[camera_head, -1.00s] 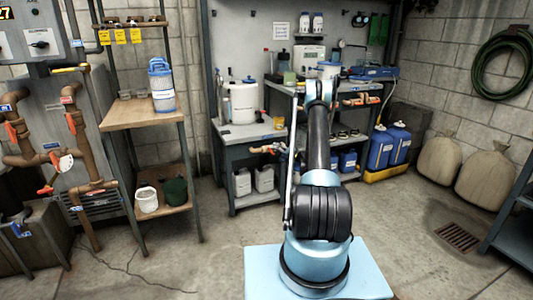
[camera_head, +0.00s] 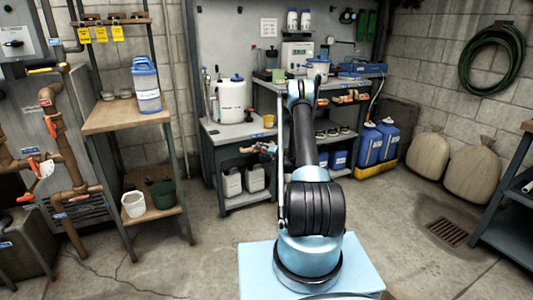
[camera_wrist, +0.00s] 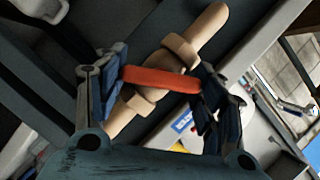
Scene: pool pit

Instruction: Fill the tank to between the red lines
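A white tank (camera_head: 231,101) with a blue lid stands on the low bench at centre left in the head view. Red lines and a liquid level cannot be made out on it. Below the bench top, a tan pipe with a valve (camera_head: 262,147) shows. In the wrist view, an orange valve handle (camera_wrist: 160,79) crosses a tan pipe (camera_wrist: 208,22). My gripper (camera_wrist: 160,92) has its fingers wide apart, one near each end of the handle. Whether they touch it cannot be told. In the head view my gripper is not clearly visible.
A wooden-topped stand (camera_head: 125,116) with a blue-lidded container (camera_head: 146,84) is on the left, beside brown pipes (camera_head: 62,150) with orange handles. Blue jugs (camera_head: 380,142) and sacks (camera_head: 470,174) stand at the right. The floor (camera_head: 400,225) around my base is mostly clear.

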